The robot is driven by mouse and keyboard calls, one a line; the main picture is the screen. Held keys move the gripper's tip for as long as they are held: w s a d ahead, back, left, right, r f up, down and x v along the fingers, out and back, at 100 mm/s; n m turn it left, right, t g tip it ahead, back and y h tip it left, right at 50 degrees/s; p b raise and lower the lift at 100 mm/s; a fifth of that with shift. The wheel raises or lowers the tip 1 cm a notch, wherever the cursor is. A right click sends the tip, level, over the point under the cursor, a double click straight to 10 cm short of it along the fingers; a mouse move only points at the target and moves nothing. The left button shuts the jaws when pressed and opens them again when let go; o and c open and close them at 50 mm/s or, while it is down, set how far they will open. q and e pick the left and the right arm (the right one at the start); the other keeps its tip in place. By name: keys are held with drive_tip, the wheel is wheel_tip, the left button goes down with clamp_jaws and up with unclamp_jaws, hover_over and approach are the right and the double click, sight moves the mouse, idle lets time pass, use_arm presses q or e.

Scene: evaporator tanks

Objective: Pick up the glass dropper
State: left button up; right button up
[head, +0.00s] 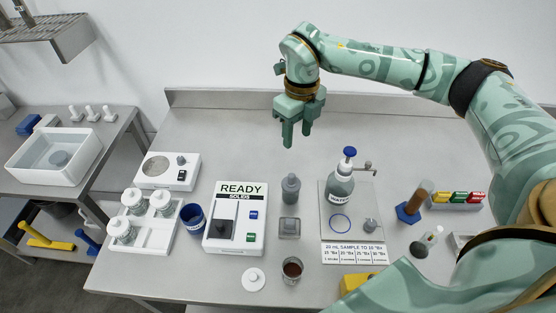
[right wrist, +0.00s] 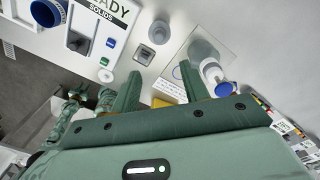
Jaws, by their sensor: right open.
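My right gripper (head: 298,136) hangs fingers-down over the back middle of the bench, far left of and behind that item. Its two fingers are apart and empty, also in the right wrist view (right wrist: 160,72). I cannot make out the dropper in the right wrist view.
A water bottle (head: 341,185) with a blue cap stands on a clear plate near my right gripper. A blue-based cylinder (head: 409,208) and a rack of coloured blocks (head: 456,199) stand near the small item. The READY device (head: 233,231) is left of centre. The back of the bench is clear.

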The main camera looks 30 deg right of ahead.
drive_tip(key=b, duration=0.1)
hover_over(292, 175)
drive_tip(key=f, duration=0.9)
drive_tip(key=shift+s+d+f, duration=0.15)
drive_tip(key=shift+d+f, duration=0.2)
drive_tip(key=shift+f, duration=0.6)
drive_tip(key=f, duration=0.5)
drive_tip(key=shift+a+b, duration=0.35)
use_arm(q)
drive_tip(key=shift+s+a+f, duration=0.1)
drive_tip(key=shift+s+f, duration=0.55)
drive_tip(key=shift+f, duration=0.15)
drive_tip(key=shift+s, duration=0.1)
use_arm(e)
clamp_jaws()
